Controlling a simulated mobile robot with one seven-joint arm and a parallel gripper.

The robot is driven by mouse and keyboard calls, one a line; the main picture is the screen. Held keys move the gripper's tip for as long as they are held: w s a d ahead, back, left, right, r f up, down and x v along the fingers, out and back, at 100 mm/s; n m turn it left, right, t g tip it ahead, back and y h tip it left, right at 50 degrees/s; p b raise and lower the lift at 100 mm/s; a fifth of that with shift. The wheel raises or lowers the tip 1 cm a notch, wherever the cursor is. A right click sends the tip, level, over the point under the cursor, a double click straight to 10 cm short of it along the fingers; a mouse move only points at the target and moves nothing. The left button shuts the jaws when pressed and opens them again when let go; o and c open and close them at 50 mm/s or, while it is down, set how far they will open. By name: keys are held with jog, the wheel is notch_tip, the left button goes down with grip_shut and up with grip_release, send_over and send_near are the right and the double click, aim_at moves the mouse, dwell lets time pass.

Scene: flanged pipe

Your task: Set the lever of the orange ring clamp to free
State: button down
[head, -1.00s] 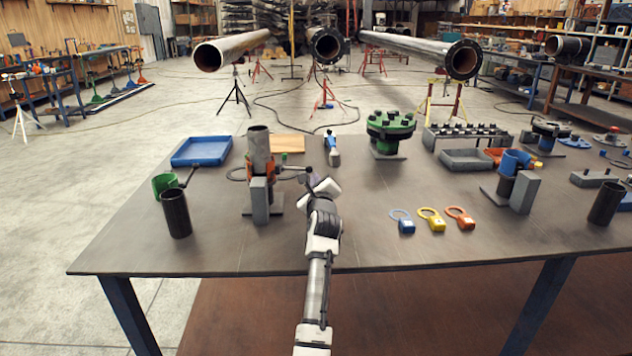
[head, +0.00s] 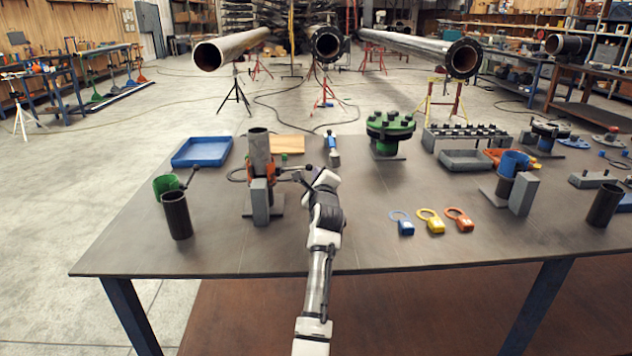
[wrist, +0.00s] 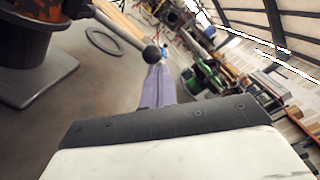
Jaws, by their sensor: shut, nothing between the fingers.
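The orange ring clamp (head: 269,172) sits around a grey upright pipe (head: 258,145) on a stand at the left of the table. Its lever (head: 287,178) points right, towards my gripper. In the wrist view the clamp's orange edge (wrist: 38,8) is at the top left, and the lever (wrist: 118,24) ends in a black ball knob (wrist: 151,54). My gripper (head: 304,178) is shut and empty, right of the clamp. In the wrist view its narrow fingers (wrist: 158,86) end close to the knob; I cannot tell whether they touch it.
A grey block (head: 260,201) stands in front of the clamp. A green flange (head: 390,128) stands at the back.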

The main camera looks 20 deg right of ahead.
notch_tip(320, 180, up, 6)
jog(key=a+n+p, duration=0.2)
jog(key=n+p, duration=0.1)
jog(key=n, duration=0.5)
jog(key=shift+w, duration=0.3)
jog(key=shift+r, duration=0.15)
jog(key=shift+s, duration=0.1)
